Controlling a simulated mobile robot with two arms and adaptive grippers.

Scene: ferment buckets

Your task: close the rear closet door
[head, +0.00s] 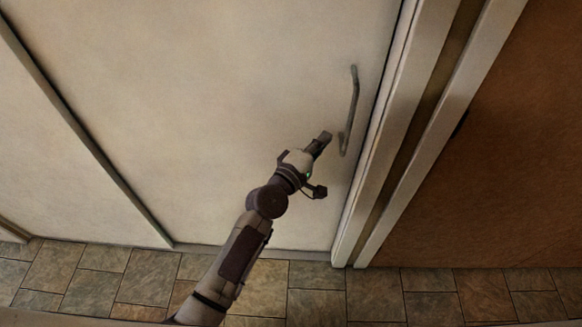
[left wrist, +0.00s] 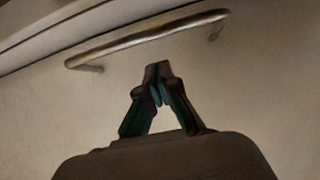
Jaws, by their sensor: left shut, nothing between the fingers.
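The closet door (head: 215,90) is a large cream panel in the head view, lying almost flush with the frame at its right edge. I cannot tell whether it is fully shut. Its metal bar handle (head: 353,110) is near that right edge. My left gripper (head: 326,138) is shut and empty, just left of the handle's lower end. In the left wrist view the closed fingertips (left wrist: 158,72) point at the door below the handle (left wrist: 150,38), apart from the bar. Whether the fingertips touch the door is unclear. My right gripper is not in view.
A light door frame (head: 400,120) stands right of the door, with a brown panel (head: 510,150) beyond it. A dark vertical strip (head: 90,130) edges the door on the left. Stone floor tiles (head: 380,293) run along the bottom.

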